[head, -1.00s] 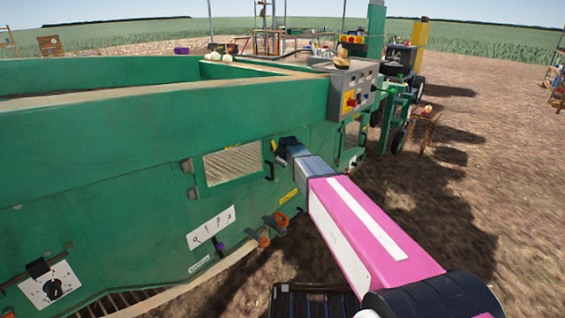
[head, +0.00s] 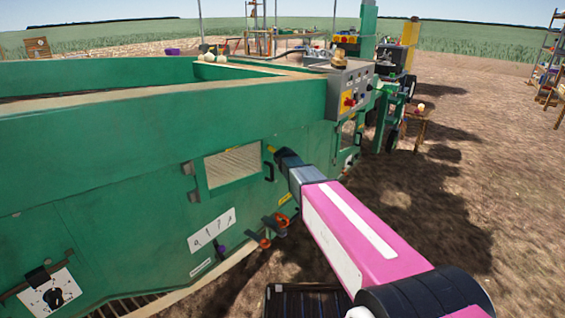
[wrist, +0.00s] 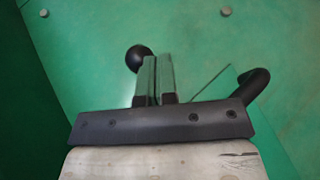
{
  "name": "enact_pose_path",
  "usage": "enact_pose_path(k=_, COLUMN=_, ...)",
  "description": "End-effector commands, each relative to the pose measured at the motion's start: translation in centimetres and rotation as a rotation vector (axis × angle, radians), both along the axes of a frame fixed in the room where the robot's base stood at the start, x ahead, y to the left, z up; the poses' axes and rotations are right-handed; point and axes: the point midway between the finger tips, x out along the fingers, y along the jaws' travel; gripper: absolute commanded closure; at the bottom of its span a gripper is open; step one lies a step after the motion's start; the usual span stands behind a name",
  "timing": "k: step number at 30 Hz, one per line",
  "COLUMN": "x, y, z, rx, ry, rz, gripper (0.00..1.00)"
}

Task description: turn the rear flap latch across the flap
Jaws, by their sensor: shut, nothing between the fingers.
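The flap (head: 232,168) is a green framed panel with a pale mesh window in the green machine's side, hinged at its left and lying in line with the wall. A black handle (head: 268,172) sits at its right edge, and a small yellow part (head: 271,150), perhaps the latch, is at its upper right. My gripper (head: 278,153) is beside that part. In the wrist view my gripper (wrist: 154,78) is shut, its fingers together with nothing between them. A black ball knob (wrist: 138,57) shows just left of the fingertips; contact cannot be told. A black curved handle (wrist: 260,85) is to the right.
A control box (head: 349,92) with a red knob stands on the machine above right of my gripper. Orange-and-black fittings (head: 275,222) stick out below. A marked plate (head: 212,231) with a lever is lower left. Open dirt ground (head: 420,210) lies right.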

Motion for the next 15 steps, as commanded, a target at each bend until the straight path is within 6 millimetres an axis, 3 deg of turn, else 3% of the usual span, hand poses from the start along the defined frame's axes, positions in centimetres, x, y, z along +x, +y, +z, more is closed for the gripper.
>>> enact_pose_path(k=15, x=0.91, y=-1.02, z=0.22, rx=0.001, ry=0.001, rz=0.0, gripper=1.0)
